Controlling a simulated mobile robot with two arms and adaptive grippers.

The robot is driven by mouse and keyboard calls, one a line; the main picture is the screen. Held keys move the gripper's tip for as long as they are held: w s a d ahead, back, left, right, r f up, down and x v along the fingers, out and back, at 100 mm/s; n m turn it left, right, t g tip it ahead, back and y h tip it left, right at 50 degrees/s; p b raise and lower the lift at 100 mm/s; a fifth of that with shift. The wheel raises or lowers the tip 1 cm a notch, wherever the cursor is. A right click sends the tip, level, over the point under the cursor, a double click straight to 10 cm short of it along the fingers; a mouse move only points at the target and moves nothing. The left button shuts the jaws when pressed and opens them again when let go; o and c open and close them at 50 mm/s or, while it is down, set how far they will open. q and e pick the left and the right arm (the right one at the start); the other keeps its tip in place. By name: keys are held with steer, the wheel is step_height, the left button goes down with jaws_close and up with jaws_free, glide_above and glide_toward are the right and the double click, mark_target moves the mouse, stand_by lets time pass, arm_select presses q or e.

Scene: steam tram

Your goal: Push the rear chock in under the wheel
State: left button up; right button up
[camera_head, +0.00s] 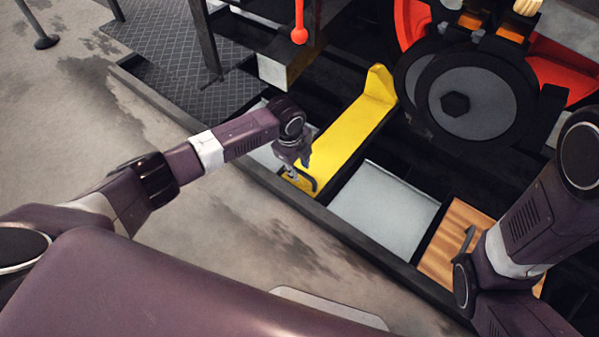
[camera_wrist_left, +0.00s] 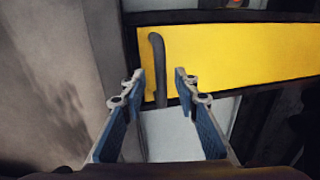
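The rear chock (camera_head: 345,135) is a long yellow bar with a raised wedge at its far end, close to the left edge of the wheel (camera_head: 475,95). I cannot tell whether the wedge touches the wheel. A dark bent handle (camera_wrist_left: 157,65) stands at the chock's near end. My left gripper (camera_head: 297,172) is at this near end. In the left wrist view its fingers (camera_wrist_left: 160,78) are apart, one on each side of the handle's lower part, with gaps visible.
A pale grey plate (camera_head: 385,210) lies right of the chock, then a wooden board (camera_head: 450,245). A dark rail (camera_head: 250,177) edges the pit on my side. A red-knobbed lever (camera_head: 299,35) stands behind.

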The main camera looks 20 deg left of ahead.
arm_select(q)
steer(key=shift+f, duration=0.15)
jaws_close()
steer(key=shift+w, duration=0.1)
stand_by(0.3)
